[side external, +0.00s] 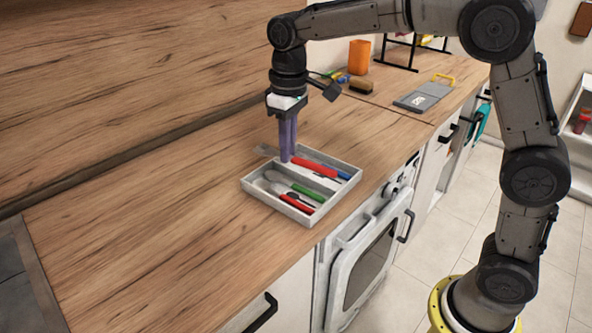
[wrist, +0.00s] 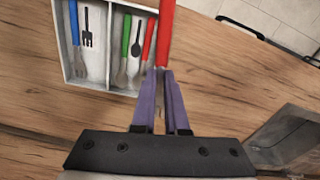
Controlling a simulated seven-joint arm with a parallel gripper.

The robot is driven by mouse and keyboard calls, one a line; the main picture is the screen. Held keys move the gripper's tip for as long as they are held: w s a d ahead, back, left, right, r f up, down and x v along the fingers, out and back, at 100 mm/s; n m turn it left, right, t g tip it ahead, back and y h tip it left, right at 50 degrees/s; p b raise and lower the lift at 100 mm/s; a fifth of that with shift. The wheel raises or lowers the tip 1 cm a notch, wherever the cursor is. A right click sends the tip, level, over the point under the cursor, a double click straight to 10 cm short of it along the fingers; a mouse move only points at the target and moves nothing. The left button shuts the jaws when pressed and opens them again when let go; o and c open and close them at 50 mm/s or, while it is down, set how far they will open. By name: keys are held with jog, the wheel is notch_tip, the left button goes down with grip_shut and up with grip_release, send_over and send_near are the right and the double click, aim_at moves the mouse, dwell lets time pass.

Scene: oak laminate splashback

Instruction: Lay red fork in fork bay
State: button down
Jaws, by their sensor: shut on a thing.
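My gripper (side external: 287,160) has purple fingers shut on the red fork (side external: 315,167), near where its handle meets the metal. The fork is held roughly level above the cutlery tray (side external: 260,202). Its red handle (wrist: 166,35) points away from the fingers (wrist: 165,73) in the wrist view; its metal end sticks out left of the gripper in the side view, tines unclear. The pale tray has two bays. One holds a blue-handled piece (wrist: 74,22) and a dark fork (wrist: 87,30). The other holds a green-handled piece (wrist: 125,35), a dark spoon (wrist: 137,45) and a red-handled piece (wrist: 149,40).
The wooden counter (side external: 150,215) is clear left of the tray. Further back are an orange cup (side external: 359,57), a brush (side external: 361,85) and a grey board with a yellow handle (side external: 423,97). The splashback (side external: 120,80) rises behind; an oven (side external: 365,255) is below the front edge.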

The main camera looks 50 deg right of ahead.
jog(key=w+d+f+m, duration=0.1)
jog(key=w+d+f, duration=0.1)
jog(key=w+d, duration=0.35)
jog(key=w+d+f+m, duration=0.1)
jog(key=w+d, duration=0.1)
jog(key=d, duration=0.6)
jog(key=shift+s+d+f, duration=0.15)
jog(key=shift+f, duration=2.55)
jog(key=shift+s+d+f, duration=0.1)
jog(key=shift+f, duration=2.55)
jog(key=shift+f, duration=0.6)
jog(key=c, duration=0.9)
grip_release()
jog(key=shift+o, duration=0.2)
notch_tip(320, 180, up, 14)
